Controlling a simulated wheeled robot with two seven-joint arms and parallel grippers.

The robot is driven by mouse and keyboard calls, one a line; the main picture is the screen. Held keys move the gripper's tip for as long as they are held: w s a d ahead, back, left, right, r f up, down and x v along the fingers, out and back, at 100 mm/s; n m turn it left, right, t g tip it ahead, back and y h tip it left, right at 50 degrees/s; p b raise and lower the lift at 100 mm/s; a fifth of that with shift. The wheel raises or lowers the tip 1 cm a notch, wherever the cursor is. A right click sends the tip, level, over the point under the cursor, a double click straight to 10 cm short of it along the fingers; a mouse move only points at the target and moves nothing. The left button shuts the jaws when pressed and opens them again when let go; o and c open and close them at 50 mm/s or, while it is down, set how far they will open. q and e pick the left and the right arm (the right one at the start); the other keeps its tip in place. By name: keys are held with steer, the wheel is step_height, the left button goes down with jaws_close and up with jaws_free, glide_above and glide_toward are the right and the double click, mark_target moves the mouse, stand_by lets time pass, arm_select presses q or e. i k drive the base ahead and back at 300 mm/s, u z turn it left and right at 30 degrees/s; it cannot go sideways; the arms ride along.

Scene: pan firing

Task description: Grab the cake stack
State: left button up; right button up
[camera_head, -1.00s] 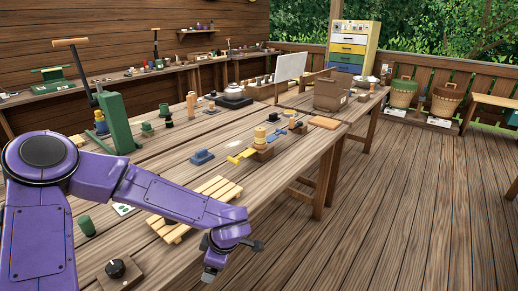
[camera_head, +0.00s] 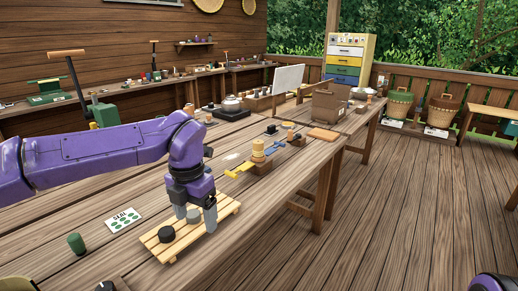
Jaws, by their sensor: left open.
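A slatted wooden board (camera_head: 228,212) lies on the near table. Two small dark round pieces sit on it: a darker one (camera_head: 166,233) toward the front left and a greyer one (camera_head: 193,215) farther right. I cannot tell which is the cake stack, or how many layers each has. My left gripper (camera_head: 196,218) points down over the board, its fingers open. The greyer piece shows between the fingertips; I cannot tell whether they touch it. The darker piece is just left of the gripper. My right gripper is out of view; a purple part of mine shows at the lower right.
A stack of light wooden rounds (camera_head: 258,150) stands on a block farther along the table, beside a yellow-handled tool (camera_head: 238,169). A green cylinder (camera_head: 76,243) and a white card with green spots (camera_head: 124,220) lie left of the board. A cardboard box (camera_head: 328,106) stands beyond.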

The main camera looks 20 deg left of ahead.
mark_target(258, 145)
steer(key=u, duration=0.05)
steer(key=i, duration=1.9)
